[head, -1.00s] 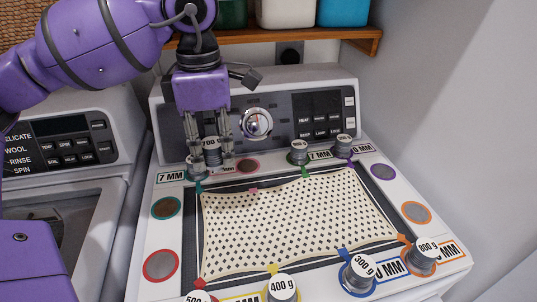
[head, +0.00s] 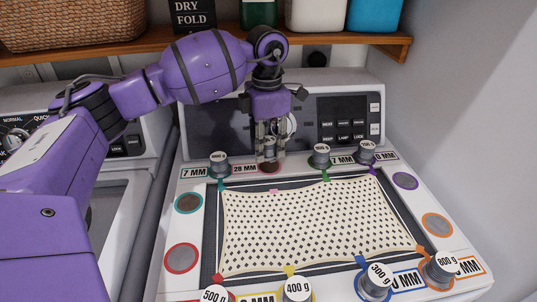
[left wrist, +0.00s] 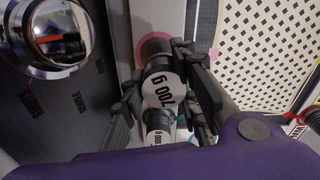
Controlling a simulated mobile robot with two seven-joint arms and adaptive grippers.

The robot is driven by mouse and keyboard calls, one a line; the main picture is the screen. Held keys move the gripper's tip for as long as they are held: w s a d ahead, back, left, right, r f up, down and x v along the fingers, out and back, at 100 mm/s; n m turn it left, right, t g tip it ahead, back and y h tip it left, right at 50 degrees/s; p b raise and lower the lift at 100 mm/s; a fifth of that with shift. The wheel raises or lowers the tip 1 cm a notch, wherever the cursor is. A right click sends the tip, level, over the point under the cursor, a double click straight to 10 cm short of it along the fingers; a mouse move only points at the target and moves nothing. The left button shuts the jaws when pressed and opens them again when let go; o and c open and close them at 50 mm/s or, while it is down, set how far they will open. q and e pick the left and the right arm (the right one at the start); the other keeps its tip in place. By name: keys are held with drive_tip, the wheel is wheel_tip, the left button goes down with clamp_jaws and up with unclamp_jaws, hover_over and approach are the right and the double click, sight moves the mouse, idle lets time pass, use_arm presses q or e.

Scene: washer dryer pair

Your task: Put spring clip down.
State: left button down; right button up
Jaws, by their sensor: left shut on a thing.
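My left gripper (head: 270,155) is shut on a grey spring clip with a round white top marked 700 g (left wrist: 160,90). In the head view the clip (head: 270,145) is between the fingers, just above or at the pink-red ring (head: 269,167) beside the 28 MM label. I cannot tell whether its base touches the panel. In the left wrist view the fingers stand on both sides of the clip, and the pink ring (left wrist: 153,46) shows partly behind it. The dotted cloth (head: 320,220) lies in front, with a pink tab (head: 275,191) on its back edge.
Another clip (head: 219,160) stands left at the cloth's teal corner. More clips stand at the back right (head: 321,154) and along the front (head: 297,287). The dryer's control panel (head: 345,118) rises close behind the gripper. A wooden shelf (head: 120,48) hangs above.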

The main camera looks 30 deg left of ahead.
sight(269, 155)
use_arm(q)
drive_tip(key=shift+w+f, duration=0.35)
drive_tip(key=shift+f, duration=0.75)
drive_tip(key=shift+w+f, duration=0.1)
drive_tip(key=shift+f, duration=0.8)
drive_tip(key=shift+f, duration=0.2)
drive_tip(key=c, duration=1.4)
unclamp_jaws()
drive_tip(key=shift+o, duration=0.2)
drive_tip(key=shift+r, duration=0.15)
wheel_tip(269, 155, up, 12)
drive_tip(key=shift+r, duration=0.1)
